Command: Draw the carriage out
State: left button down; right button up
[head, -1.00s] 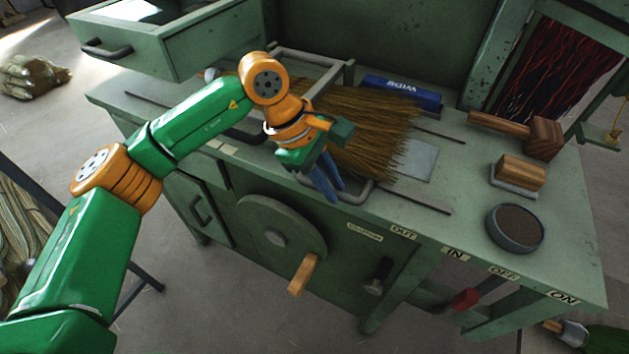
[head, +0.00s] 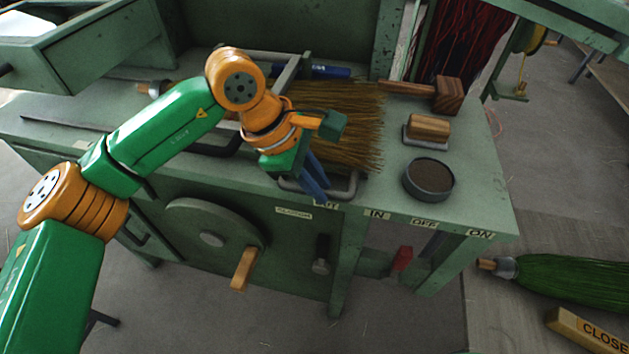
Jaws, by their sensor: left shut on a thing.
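The carriage (head: 287,72) is a grey metal frame on the green bench, with straw bristles (head: 350,115) lying across it and fanning to the right. Its grey loop handle (head: 350,187) sticks out at the bench's front edge, by the partly covered OUT label. My left gripper (head: 315,180), with blue fingers, is shut on this handle. My gripper and forearm hide part of the frame and the straw. My right gripper is not in view.
A wooden mallet (head: 448,94), a wood-backed block (head: 429,127) and a round dark-filled tin (head: 429,180) stand right of the straw. A crank (head: 244,268) and a red-handled lever (head: 403,258) project in front. A green broom (head: 570,280) lies at right.

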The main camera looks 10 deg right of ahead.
pick_arm(q)
jog(key=shift+s, duration=0.1)
jog(key=c, duration=1)
grip_release()
jog(key=shift+d, duration=0.1)
jog(key=shift+o, duration=1)
jog(key=shift+d, duration=0.15)
jog(key=shift+a+r, duration=0.25)
jog(key=shift+r, duration=0.15)
jog(key=v, duration=0.6)
jog(key=shift+r, duration=0.15)
